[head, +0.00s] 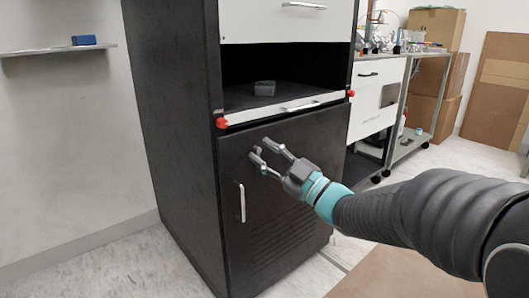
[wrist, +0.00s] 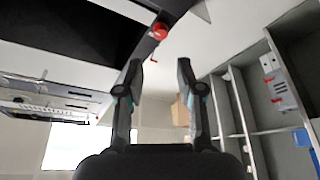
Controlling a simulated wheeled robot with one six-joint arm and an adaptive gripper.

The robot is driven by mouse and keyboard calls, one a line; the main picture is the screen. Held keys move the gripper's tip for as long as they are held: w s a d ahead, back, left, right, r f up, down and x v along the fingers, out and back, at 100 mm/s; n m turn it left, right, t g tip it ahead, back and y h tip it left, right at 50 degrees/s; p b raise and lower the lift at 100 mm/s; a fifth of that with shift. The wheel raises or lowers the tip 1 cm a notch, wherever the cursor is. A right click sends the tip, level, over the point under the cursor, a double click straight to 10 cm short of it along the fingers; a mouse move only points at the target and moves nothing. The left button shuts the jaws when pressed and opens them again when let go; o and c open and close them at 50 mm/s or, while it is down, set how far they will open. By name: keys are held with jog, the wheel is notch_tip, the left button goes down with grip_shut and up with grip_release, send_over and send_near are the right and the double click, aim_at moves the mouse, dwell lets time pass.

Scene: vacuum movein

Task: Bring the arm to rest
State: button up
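My gripper (head: 265,154) is in front of the dark lower door of the black cabinet (head: 170,110) in the head view. Its fingers are apart with nothing between them. In the wrist view my gripper (wrist: 158,75) also shows two separated, empty fingers. My arm reaches in from the right side of the head view, extended toward the cabinet. Whether the fingertips touch the door cannot be told.
A wall shelf (head: 58,50) holds a blue box (head: 84,40). A workbench (head: 378,90) and cardboard boxes (head: 436,27) stand at right.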

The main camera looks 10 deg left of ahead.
jog(key=w+d+f+m+t+h, duration=0.3)
jog(key=w+d+f+m+h, duration=0.4)
jog(key=f+h, duration=0.35)
jog(key=s+d+f+m+g+h+p, duration=0.1)
jog(key=s+d+f+m+h, duration=0.15)
jog(key=d, duration=0.25)
jog(key=s+d+f+m+g+h+p, duration=0.1)
jog(key=s+d+f+m+h, duration=0.15)
jog(key=d+h, duration=0.2)
jog(key=s+d+m+g+h+p, duration=0.1)
jog(key=s+d+m+g+p, duration=0.2)
jog(key=s, duration=0.6)
jog(key=s+d+m+g+h+p, duration=0.1)
jog(key=s+d+m+g, duration=0.3)
jog(key=s, duration=0.6)
jog(key=s+d+r+t+p, duration=0.1)
jog(key=s+d+r+p, duration=0.1)
jog(key=s+r, duration=0.6)
jog(key=shift+s+d+r+p, duration=0.15)
jog(key=shift+d+r+p, duration=0.1)
jog(key=shift+p, duration=0.6)
